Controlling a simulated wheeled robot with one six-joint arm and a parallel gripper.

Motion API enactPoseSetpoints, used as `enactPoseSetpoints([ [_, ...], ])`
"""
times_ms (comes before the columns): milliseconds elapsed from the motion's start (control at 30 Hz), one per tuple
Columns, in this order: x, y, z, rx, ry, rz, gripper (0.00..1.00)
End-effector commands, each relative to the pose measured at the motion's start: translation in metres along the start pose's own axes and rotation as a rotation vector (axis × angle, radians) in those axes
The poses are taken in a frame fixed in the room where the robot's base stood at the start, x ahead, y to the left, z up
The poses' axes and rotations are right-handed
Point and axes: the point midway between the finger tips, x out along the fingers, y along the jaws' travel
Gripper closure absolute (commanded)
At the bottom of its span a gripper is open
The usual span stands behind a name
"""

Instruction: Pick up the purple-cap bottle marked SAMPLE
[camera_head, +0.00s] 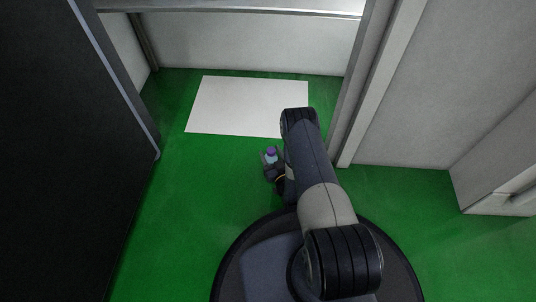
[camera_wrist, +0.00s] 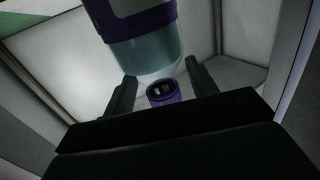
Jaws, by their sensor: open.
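A small bottle with a purple cap (camera_head: 271,150) and pale blue body shows at my gripper (camera_head: 270,166), beside my arm in the head view. The wrist view appears upside down, with green floor at the top. There the pale translucent bottle body (camera_wrist: 150,52) with a purple and white band enters from the top. Its purple cap (camera_wrist: 163,95) shows lower, between the fingers in the picture. My gripper (camera_wrist: 160,70) is open, a finger on each side. No finger visibly touches the bottle. I cannot read any SAMPLE marking. The band's far part is cut off.
A white rectangular mat (camera_head: 240,105) lies on the green floor (camera_head: 190,180) beyond my gripper. Pale walls (camera_head: 250,45) close off the back and right. A tall dark panel (camera_head: 60,150) stands on the left. Bare floor lies between it and my arm.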

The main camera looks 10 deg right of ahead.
Motion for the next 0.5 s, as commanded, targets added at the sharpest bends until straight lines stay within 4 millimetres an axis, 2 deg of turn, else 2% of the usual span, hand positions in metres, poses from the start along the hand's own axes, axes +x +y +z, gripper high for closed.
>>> enactPoseSetpoints([
  [300, -0.0022, -0.0002, 0.0001, 0.000, -0.001, 0.000, 0.45],
  [500, -0.0020, -0.0002, 0.0001, 0.000, -0.001, 0.000, 0.62],
])
